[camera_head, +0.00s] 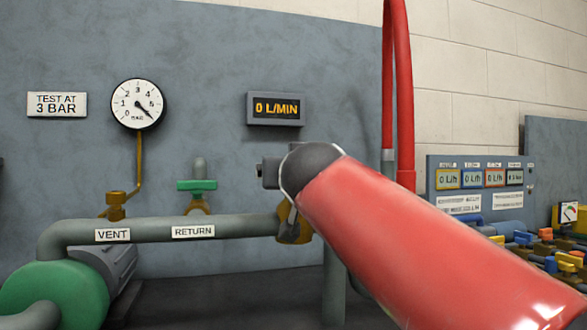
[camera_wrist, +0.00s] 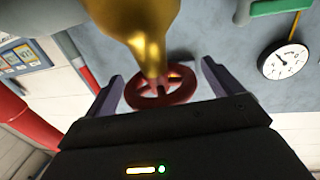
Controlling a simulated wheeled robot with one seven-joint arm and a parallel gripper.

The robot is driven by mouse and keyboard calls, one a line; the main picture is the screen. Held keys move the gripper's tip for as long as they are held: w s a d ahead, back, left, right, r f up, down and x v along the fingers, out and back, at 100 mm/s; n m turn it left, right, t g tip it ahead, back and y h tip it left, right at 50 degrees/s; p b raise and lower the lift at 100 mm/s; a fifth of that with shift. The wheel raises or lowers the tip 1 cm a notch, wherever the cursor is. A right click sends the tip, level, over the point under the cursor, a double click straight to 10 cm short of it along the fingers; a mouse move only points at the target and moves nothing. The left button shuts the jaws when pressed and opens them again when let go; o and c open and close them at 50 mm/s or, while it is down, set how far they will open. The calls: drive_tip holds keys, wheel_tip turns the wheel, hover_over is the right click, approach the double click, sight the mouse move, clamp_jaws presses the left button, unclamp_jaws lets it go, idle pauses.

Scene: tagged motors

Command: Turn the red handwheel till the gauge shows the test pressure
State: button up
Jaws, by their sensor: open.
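The red handwheel (camera_wrist: 150,101) shows in the wrist view on a brass valve body (camera_wrist: 145,30). My gripper (camera_wrist: 162,82) is open, with one finger on each side of the wheel's rim. I cannot tell whether the fingers touch it. In the head view the wheel is hidden behind my red arm (camera_head: 420,240). The round white gauge (camera_head: 137,103) has its needle at the lower right, beyond the 5; it also shows tilted in the wrist view (camera_wrist: 284,60).
A display (camera_head: 275,108) reads 0 L/MIN. A grey pipe (camera_head: 150,231) labelled VENT and RETURN runs from a green pump (camera_head: 55,290). A green-handled valve (camera_head: 197,185) stands above the pipe. A red pipe (camera_head: 402,90) rises beside the blue-grey wall panel. Another display panel is at right (camera_head: 437,165).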

drive_tip(key=c, duration=1)
